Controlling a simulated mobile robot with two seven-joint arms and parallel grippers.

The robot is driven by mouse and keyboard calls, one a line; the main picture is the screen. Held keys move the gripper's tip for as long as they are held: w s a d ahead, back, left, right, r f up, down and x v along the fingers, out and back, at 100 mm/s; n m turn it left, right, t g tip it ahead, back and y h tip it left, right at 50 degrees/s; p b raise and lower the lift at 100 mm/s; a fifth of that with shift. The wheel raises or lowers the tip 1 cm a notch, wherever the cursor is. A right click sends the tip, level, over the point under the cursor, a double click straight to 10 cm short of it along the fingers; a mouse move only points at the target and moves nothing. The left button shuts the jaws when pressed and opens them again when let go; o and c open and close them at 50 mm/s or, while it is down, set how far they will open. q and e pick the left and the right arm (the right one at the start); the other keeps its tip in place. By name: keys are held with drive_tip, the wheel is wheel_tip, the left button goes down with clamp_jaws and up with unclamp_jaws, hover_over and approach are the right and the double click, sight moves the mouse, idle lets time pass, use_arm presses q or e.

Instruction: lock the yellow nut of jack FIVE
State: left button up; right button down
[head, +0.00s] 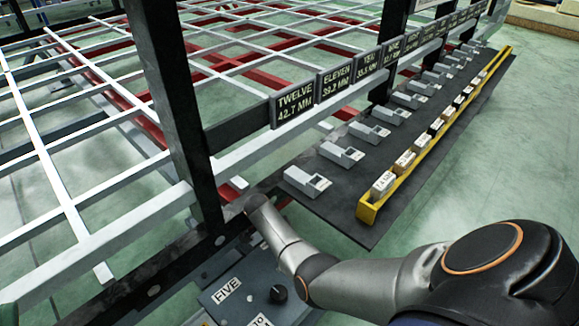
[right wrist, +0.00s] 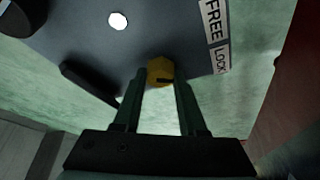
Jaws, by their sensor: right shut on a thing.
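The yellow nut (right wrist: 161,69) shows in the right wrist view on the underside of a dark grey plate (right wrist: 95,40). It has a short dark mark on its face. My right gripper (right wrist: 161,80) is shut on the nut, one finger on each side. A label strip (right wrist: 214,35) reading FREE and LOCK is to the right of the nut. In the head view, the jack panel marked FIVE (head: 227,291) is at the bottom, with a black knob (head: 278,294). My right arm crosses above it; its gripper and the nut are hidden there. My left gripper is not in view.
A dark frame post (head: 178,110) and white grid rails stand at the left. A dark shelf (head: 340,215) holds several grey blocks and a yellow tray (head: 367,212) with tagged pieces. In the right wrist view a dark bar (right wrist: 90,84) lies near the left finger.

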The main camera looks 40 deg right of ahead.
idle(0.3)
drive_tip(key=shift+c, duration=2.3)
unclamp_jaws()
drive_tip(key=shift+r, duration=0.1)
drive_tip(key=p+v, duration=0.4)
drive_tip(key=v, duration=0.3)
drive_tip(key=shift+r, duration=0.15)
